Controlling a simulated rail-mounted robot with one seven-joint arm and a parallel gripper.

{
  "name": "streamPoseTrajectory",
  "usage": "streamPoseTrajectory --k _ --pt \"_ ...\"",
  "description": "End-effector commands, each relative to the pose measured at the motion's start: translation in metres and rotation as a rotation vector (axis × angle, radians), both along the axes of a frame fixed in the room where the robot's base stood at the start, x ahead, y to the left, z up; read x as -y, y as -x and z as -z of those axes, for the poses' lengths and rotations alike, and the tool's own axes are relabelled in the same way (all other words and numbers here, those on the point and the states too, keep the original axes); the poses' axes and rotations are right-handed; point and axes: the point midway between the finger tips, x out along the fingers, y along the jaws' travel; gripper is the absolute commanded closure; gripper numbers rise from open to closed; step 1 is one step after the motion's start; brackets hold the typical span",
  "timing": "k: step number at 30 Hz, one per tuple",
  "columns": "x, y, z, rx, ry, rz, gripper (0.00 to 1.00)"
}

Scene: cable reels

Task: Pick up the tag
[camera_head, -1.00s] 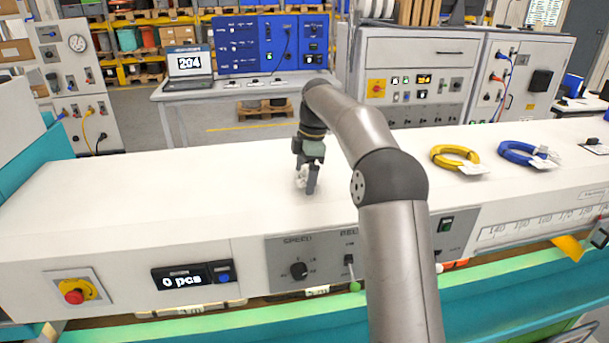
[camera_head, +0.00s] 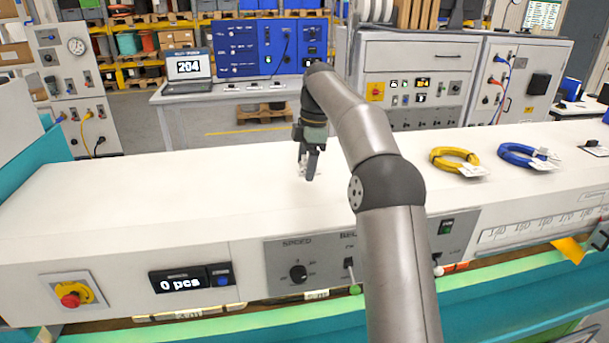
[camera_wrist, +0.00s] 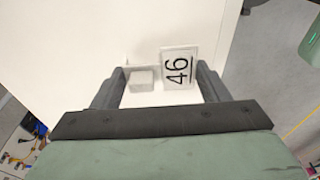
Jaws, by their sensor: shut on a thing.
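The white tag (camera_wrist: 178,70), printed with a black underlined "46", lies between the fingers of my gripper (camera_wrist: 161,76) in the wrist view. A small pale block (camera_wrist: 142,81) shows beside the number, also between the fingers; I cannot tell whether it is part of the tag. My gripper is shut on the tag, with the fingers well apart around it. In the head view my gripper (camera_head: 308,177) points down at the white bench top (camera_head: 200,190), and only a small bit of white shows at its fingers. Any gap beneath is too small to tell.
A yellow cable coil (camera_head: 455,159) and a blue cable coil (camera_head: 528,155), each with white tags, lie to the right on the bench top. The front panel has a red stop button (camera_head: 71,298) and a "0 pcs" display (camera_head: 181,283). The bench top left of my gripper is clear.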

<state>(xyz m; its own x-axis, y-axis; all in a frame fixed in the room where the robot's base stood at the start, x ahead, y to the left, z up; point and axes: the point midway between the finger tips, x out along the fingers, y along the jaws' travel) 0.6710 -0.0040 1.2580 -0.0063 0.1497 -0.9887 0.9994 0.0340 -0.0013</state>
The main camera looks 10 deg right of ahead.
Motion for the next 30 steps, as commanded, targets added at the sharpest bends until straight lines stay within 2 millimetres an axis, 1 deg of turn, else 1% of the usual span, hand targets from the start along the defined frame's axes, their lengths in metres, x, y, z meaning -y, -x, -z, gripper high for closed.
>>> streamPoseTrajectory --k 1,6,9,15,18,21,30 --pt "0.010 0.006 -0.011 0.005 0.002 0.005 0.52" --pt "0.037 0.026 -0.052 0.005 0.002 0.006 0.52" --pt "0.059 0.043 -0.061 0.003 0.002 0.008 0.52" --pt "0.090 0.067 -0.080 0.002 0.002 0.004 0.52" --pt "0.100 0.074 -0.086 0.002 0.002 0.004 0.52" --pt "0.105 0.078 -0.089 0.001 0.001 0.002 0.52" --pt "0.108 0.080 -0.091 0.000 0.001 0.001 0.52"
